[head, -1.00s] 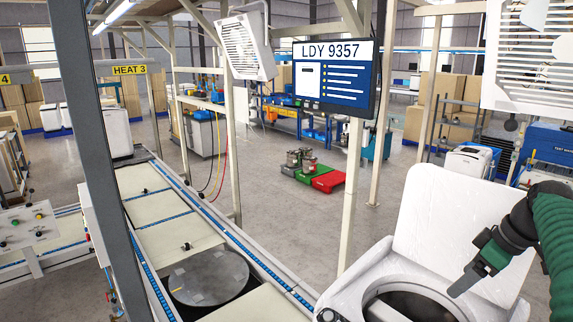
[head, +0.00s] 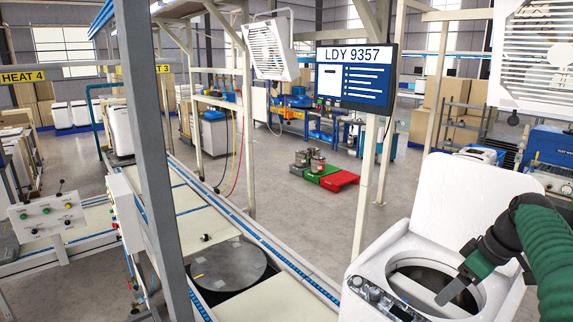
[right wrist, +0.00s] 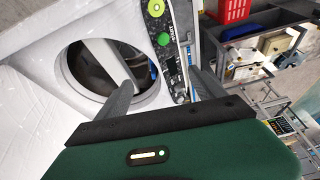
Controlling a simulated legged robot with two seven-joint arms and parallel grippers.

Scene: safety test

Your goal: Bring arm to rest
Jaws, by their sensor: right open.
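My right arm, in a green ribbed sleeve, comes in from the right edge of the head view. The washer's round drum opening (right wrist: 88,66) and control panel (right wrist: 164,38) lie beyond the fingers. I cannot tell how far the fingertips are above the rim. My left gripper is not in view.
A conveyor (head: 250,235) with a dark round plate (head: 232,264) runs left of the washer. A grey post (head: 150,150) and a hanging screen (head: 354,78) stand near. A button panel (head: 45,218) is at left. A red crate (right wrist: 232,10) shows in the wrist view.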

